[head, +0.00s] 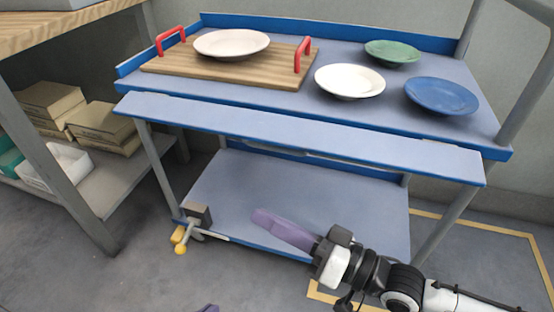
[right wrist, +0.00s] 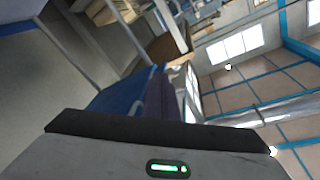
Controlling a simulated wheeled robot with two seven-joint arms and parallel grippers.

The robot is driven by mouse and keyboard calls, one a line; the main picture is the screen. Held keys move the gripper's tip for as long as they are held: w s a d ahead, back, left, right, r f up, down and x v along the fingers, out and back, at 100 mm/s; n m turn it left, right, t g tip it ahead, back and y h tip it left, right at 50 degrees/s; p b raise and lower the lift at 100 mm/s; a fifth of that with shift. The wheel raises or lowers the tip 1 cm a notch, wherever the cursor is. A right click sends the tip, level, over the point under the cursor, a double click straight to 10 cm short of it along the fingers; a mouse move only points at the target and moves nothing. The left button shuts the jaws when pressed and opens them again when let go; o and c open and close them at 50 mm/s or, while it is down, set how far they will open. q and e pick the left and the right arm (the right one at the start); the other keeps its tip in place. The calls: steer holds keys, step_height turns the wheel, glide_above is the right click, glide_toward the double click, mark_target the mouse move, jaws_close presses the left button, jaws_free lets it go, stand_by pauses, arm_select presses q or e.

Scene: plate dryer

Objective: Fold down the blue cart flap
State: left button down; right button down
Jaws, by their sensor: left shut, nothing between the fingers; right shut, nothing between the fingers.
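The blue cart flap (head: 300,136) is a long panel along the front of the blue cart's top shelf (head: 225,96). It sticks out toward me, roughly level with the top. My right gripper (head: 258,217) has purple fingers, shut and empty, and shows in front of the lower shelf, below the flap in the picture. In the right wrist view its purple fingers (right wrist: 160,98) appear beside a blue surface, likely part of the cart. My left gripper (head: 208,308) shows only as a purple tip at the bottom edge; the rest is out of frame.
On the cart top are a wooden tray (head: 170,66) with red handles, a cream plate (head: 231,43), a white plate (head: 350,81), a green plate (head: 392,52) and a blue plate (head: 441,95). A shelf with boxes (head: 102,125) stands left. The lower cart shelf (head: 350,205) looks empty.

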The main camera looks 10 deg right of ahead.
steer(key=s+a+f+n+g+h, duration=0.1)
steer(key=s+a+f+h, duration=0.2)
steer(key=f, duration=0.1)
steer(key=s+d+f+g+h, duration=0.3)
steer(key=s+d+f+h, duration=0.2)
steer(key=f, duration=0.4)
steer(key=shift+s+d+f+h, duration=0.15)
steer(key=shift+s+d+h, duration=0.25)
steer(key=shift+s+d, duration=0.5)
